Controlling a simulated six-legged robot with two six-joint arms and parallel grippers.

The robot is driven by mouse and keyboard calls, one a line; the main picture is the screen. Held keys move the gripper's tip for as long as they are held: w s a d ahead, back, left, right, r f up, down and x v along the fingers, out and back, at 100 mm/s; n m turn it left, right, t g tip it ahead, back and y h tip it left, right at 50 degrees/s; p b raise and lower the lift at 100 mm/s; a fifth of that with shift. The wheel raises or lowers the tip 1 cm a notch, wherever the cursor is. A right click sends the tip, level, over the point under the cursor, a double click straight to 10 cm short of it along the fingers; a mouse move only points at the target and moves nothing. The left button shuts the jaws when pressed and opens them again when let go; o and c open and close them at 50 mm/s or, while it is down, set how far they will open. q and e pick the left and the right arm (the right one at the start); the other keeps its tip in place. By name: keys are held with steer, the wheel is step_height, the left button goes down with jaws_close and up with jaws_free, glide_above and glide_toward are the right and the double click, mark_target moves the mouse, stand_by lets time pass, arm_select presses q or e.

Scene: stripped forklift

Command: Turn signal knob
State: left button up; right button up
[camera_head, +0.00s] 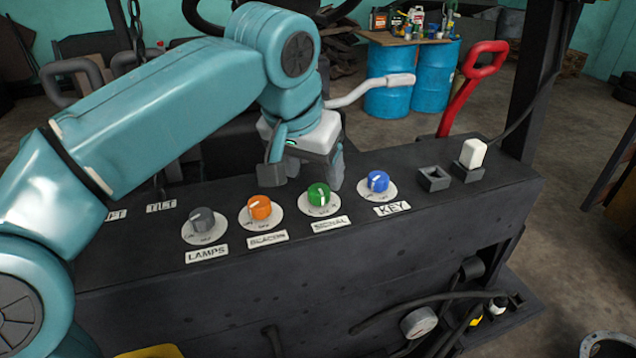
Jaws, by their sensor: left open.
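The green signal knob (319,194) sits on a white round dial on the black panel, above a label reading SIGNAL. Its pale pointer line faces roughly toward me. My left gripper (305,180) hangs from the teal arm just behind the knob, with its dark fingers apart and nothing seen between them. The fingers seem close to the knob, but I cannot tell whether they touch it. My right gripper is not in view.
A grey LAMPS knob (202,218) and an orange BEACON knob (259,207) stand to the left. A blue KEY knob (378,181) stands to the right. A red handle (470,85) rises behind.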

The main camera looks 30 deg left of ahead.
mark_target(319, 189)
arm_select(q)
steer(key=x, duration=0.4)
steer(key=shift+w+a+f, duration=0.2)
steer(key=shift+w, duration=0.05)
steer(key=shift+d+f, duration=0.15)
steer(key=shift+f, duration=0.15)
steer(key=shift+c, duration=0.7)
steer(key=shift+w, duration=0.1)
steer(key=c, duration=0.9)
steer(key=shift+c, duration=0.2)
